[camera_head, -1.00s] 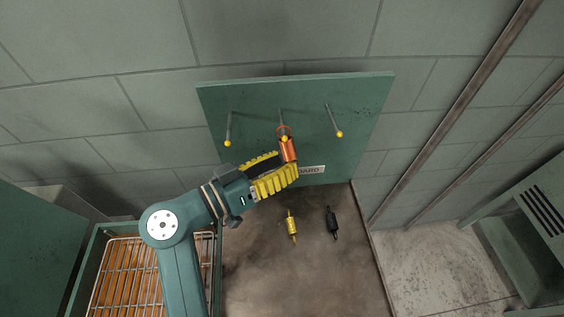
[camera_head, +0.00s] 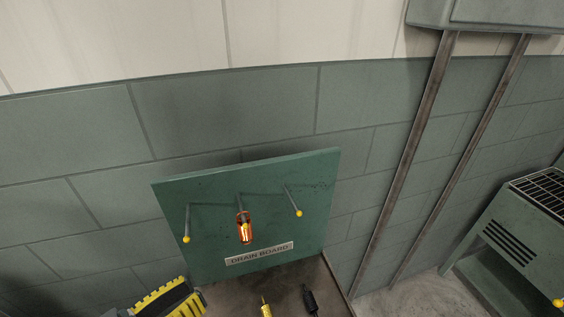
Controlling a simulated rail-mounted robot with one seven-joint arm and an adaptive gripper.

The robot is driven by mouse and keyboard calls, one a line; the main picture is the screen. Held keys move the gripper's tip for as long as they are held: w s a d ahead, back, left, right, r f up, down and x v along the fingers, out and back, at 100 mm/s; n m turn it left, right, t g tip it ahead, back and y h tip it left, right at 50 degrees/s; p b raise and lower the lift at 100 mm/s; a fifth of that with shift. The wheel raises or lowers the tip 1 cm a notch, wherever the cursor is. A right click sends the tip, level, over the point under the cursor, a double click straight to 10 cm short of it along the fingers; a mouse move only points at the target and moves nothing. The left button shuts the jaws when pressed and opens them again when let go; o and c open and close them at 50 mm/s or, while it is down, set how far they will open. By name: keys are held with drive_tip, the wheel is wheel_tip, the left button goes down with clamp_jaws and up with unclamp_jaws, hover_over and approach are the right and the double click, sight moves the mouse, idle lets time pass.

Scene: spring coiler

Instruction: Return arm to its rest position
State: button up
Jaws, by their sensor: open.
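An orange-red cylindrical piece (camera_head: 244,230) hangs on the middle peg of the board, apart from my gripper. Most of my arm is out of view.
The left peg (camera_head: 187,222) and right peg (camera_head: 293,202) are bare, with yellow tips. A yellow piece (camera_head: 265,308) and a black piece (camera_head: 310,300) lie below the board. Pipes (camera_head: 411,150) run along the wall. A green vented unit (camera_head: 520,230) stands at right.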

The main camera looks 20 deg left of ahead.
drive_tip(key=w+d+r+m+g+h, duration=0.1)
drive_tip(key=w+d+m, duration=0.15)
drive_tip(key=d, duration=0.75)
drive_tip(key=w+d+r+m+g+h, duration=0.1)
drive_tip(key=w+d+r+m+g, duration=0.15)
drive_tip(key=d, duration=0.75)
drive_tip(key=w+d+r+m+g, duration=0.1)
drive_tip(key=w+d+m, duration=0.15)
drive_tip(key=d, duration=0.75)
drive_tip(key=s+d+r+t+y, duration=0.1)
drive_tip(key=d+r+t+y, duration=0.1)
drive_tip(key=d+r+t, duration=0.3)
drive_tip(key=s+a+r+n+t+y+p, duration=0.1)
drive_tip(key=s+a+r+n+t+y, duration=0.2)
drive_tip(key=r, duration=0.4)
drive_tip(key=a+r+n+t+y+p, duration=0.2)
drive_tip(key=a+r+n+t+y, duration=0.25)
drive_tip(key=r+n, duration=0.2)
wheel_tip(320, 180, up, 36)
drive_tip(key=m+g+p, duration=0.1)
drive_tip(key=p, duration=3.4)
drive_tip(key=shift+y+p, duration=0.35)
drive_tip(key=shift+y, duration=0.1)
